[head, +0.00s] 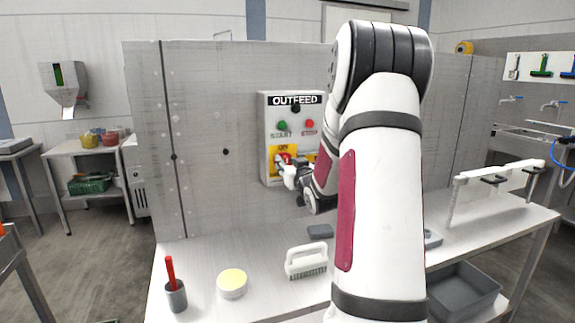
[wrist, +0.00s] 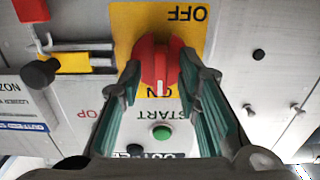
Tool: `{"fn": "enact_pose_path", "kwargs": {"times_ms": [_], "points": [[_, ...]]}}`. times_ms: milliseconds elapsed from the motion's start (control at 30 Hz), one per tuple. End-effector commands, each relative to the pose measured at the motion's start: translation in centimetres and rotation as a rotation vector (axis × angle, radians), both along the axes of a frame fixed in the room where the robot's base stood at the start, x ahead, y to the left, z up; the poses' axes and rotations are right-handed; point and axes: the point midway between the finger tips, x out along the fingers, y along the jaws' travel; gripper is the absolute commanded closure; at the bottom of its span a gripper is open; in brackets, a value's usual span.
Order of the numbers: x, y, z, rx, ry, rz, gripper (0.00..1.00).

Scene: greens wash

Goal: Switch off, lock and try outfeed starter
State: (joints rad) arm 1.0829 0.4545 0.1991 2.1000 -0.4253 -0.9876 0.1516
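The outfeed starter (head: 268,110) is a grey box on the steel panel, with a green START button (head: 282,126) and a red STOP button (head: 309,124). Its red rotary switch (wrist: 157,62) sits on a yellow plate (wrist: 185,40). The wrist view is upside down, with OFF above the knob and ON below; the knob's white mark points to ON. My gripper (wrist: 160,72) is open, its two fingers on either side of the knob. I cannot tell if they touch it.
In the wrist view, a red item (wrist: 30,10), a yellow piece with a metal loop (wrist: 75,62) and a black knob (wrist: 38,72) are beside the box. A scrub brush (head: 306,262), a round yellow-topped tub (head: 232,283) and a cup with a red handle (head: 175,293) stand on the bench.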

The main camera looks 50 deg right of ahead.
Motion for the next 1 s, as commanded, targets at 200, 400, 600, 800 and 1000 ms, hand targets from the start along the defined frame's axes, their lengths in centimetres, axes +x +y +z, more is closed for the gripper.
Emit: {"fn": "enact_pose_path", "kwargs": {"times_ms": [200, 400, 600, 800, 1000], "points": [[-0.01, 0.03, -0.01, 0.000, 0.000, 0.000, 0.83], [-0.02, 0.02, 0.00, 0.000, 0.000, 0.000, 1.00], [0.01, 0.04, -0.03, -0.009, 0.005, 0.001, 1.00], [0.12, 0.10, -0.12, -0.064, 0.038, 0.001, 1.00], [0.25, 0.18, -0.20, -0.181, 0.108, 0.001, 1.00]]}}
